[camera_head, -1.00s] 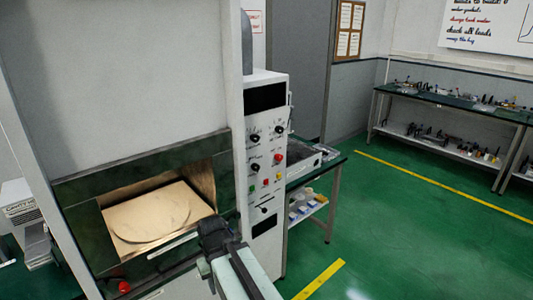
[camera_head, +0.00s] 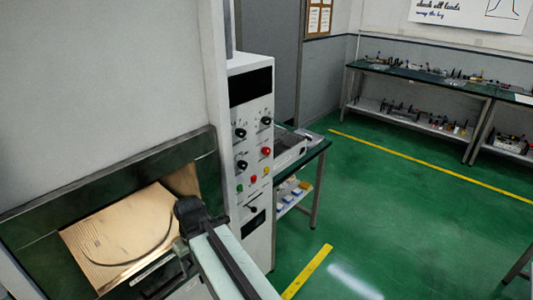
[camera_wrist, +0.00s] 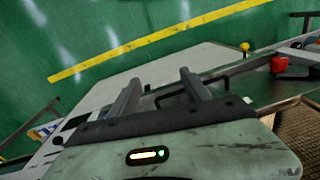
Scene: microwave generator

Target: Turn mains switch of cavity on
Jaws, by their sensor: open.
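The generator's tall grey control panel (camera_head: 250,150) stands right of the open cavity (camera_head: 120,240) in the head view. It carries black knobs, a red button (camera_head: 266,152), small coloured buttons and, lower down, a small black lever-like switch (camera_head: 252,208). I cannot read which control is the mains switch. My gripper (camera_wrist: 158,82) shows in the wrist view with two dark fingers apart and nothing between them. Beyond the fingers lies a pale grey surface. A red knob (camera_wrist: 279,64) and a yellow knob (camera_wrist: 245,47) are to the right of the fingers, apart from them.
A green-topped table (camera_head: 308,150) with an instrument stands behind the panel. A bench with small parts (camera_head: 430,80) lines the far wall. The green floor right of the panel is clear, with yellow lines. My arm crosses the front of the cavity.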

